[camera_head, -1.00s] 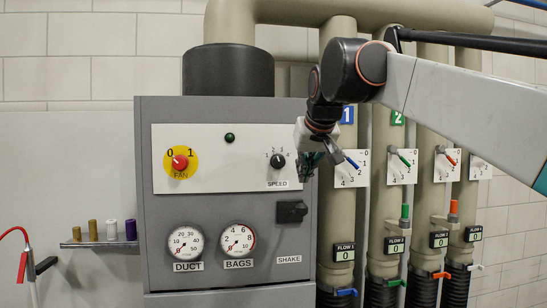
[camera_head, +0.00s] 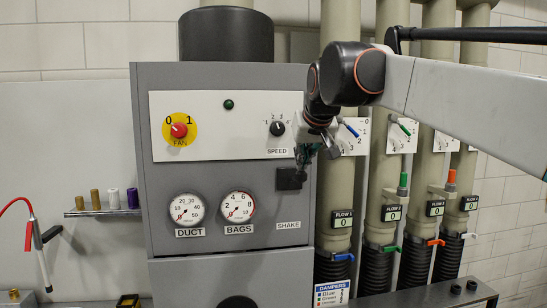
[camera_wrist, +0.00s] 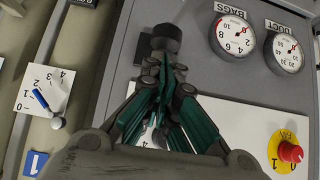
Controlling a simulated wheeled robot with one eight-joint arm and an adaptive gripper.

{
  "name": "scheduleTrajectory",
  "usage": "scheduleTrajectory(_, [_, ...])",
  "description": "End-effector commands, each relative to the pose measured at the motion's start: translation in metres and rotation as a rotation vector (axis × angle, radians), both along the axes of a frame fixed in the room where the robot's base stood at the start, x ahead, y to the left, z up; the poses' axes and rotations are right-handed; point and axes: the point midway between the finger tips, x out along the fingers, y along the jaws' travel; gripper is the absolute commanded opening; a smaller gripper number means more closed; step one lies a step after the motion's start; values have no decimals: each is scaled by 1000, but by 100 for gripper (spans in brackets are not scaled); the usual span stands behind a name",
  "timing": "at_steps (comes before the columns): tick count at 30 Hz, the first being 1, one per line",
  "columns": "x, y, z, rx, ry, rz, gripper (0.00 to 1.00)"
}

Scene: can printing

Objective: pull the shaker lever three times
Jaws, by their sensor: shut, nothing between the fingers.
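The shaker lever (camera_head: 289,180) is a dark block with a knob on the grey cabinet's front, above the SHAKE label (camera_head: 288,225). In the wrist view its black round knob (camera_wrist: 167,34) lies just beyond my fingertips. My gripper (camera_head: 304,162) is at the lever's upper right in the head view and overlaps part of it. In the wrist view the green-sided fingers of my gripper (camera_wrist: 161,68) are together with nothing between them. Whether the fingertips touch the lever, I cannot tell.
The red FAN knob (camera_head: 179,131) and SPEED knob (camera_head: 277,128) sit on the panel above. The DUCT gauge (camera_head: 187,209) and BAGS gauge (camera_head: 237,206) are to the lever's left. Pipes with damper levers, such as the blue one (camera_head: 351,129), stand close on the right.

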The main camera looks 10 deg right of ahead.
Motion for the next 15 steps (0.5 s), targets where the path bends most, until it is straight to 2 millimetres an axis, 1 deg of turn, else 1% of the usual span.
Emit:
scheduleTrajectory(3, [-3,0,-6,0,-29,0,0])
scheduleTrajectory(15, [-8,0,-13,0,-90,0,0])
